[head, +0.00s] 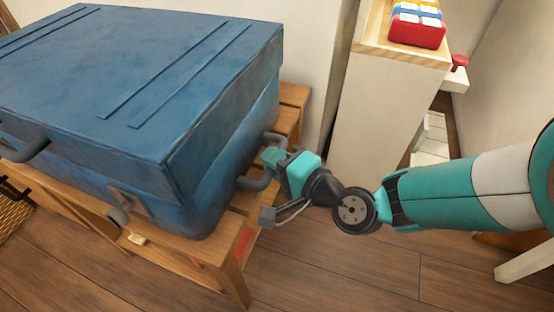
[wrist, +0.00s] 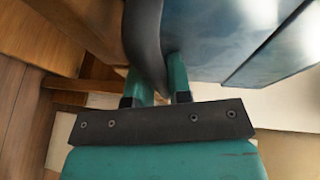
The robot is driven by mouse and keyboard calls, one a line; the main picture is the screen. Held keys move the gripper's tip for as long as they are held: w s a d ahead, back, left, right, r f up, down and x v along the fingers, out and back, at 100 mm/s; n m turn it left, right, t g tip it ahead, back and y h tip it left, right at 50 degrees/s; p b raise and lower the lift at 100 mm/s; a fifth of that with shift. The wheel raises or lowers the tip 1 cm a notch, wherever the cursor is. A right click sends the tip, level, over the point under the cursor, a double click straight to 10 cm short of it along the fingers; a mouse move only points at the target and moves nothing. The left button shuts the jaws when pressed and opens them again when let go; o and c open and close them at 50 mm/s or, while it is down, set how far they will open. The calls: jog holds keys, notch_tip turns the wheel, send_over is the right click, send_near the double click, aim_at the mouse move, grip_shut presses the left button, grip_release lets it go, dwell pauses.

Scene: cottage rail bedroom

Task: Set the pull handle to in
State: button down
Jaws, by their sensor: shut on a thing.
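A blue suitcase (head: 150,90) lies flat on a wooden bench. A dark grey pull handle (head: 262,180) stands out from its right end, with a gap between the handle and the case. My gripper (head: 272,158) is shut on this handle from the right. In the wrist view the dark handle (wrist: 146,45) passes between my two teal fingers (wrist: 160,88), with the blue suitcase (wrist: 205,35) just to its right. My fingers hide part of the handle.
The wooden bench (head: 238,255) carries the suitcase. Another grey handle (head: 25,150) is on the front side. A pale cabinet (head: 385,110) with a red box (head: 417,30) stands behind my arm.

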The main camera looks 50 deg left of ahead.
jog(key=shift+s, duration=0.1)
jog(key=c, duration=1.1)
grip_release()
jog(key=shift+f, duration=0.2)
jog(key=shift+d, duration=0.15)
